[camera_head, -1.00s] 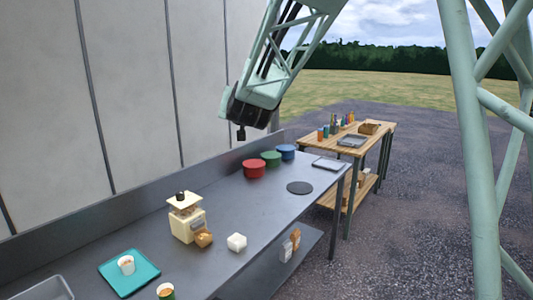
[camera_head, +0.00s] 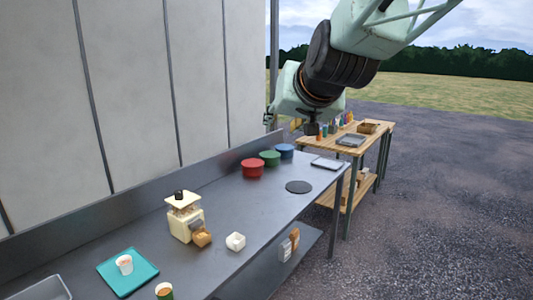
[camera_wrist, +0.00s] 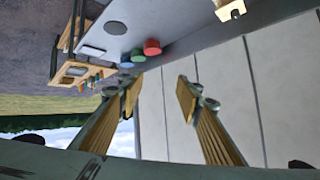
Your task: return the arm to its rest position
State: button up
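My arm's wrist (camera_head: 318,75) hangs in the air at the upper middle of the head view, above and beyond the far end of the grey counter. In the wrist view my gripper (camera_wrist: 160,95) shows its two fingers well apart, with nothing between them. That view is upside down, with counter, wall and sky seen past the fingers. In the head view the fingers are too small and partly hidden to make out clearly.
A wooden table (camera_head: 372,140) stands beyond. A panelled wall (camera_head: 130,80) borders the left.

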jog(key=s+d+f+g+h, duration=0.1)
jog(key=s+d+f, duration=0.4)
jog(key=s, duration=1)
jog(key=s+d+f+g+b, duration=0.1)
jog(key=s+d+f+g, duration=0.3)
jog(key=s, duration=1.2)
jog(key=s+d+f+g+h, duration=0.1)
jog(key=s+d+f, duration=0.5)
jog(key=s, duration=0.9)
jog(key=shift+s+d+f+g+h+b, duration=0.15)
jog(key=shift+d+f+g+h+b, duration=0.2)
jog(key=shift+d+g, duration=0.55)
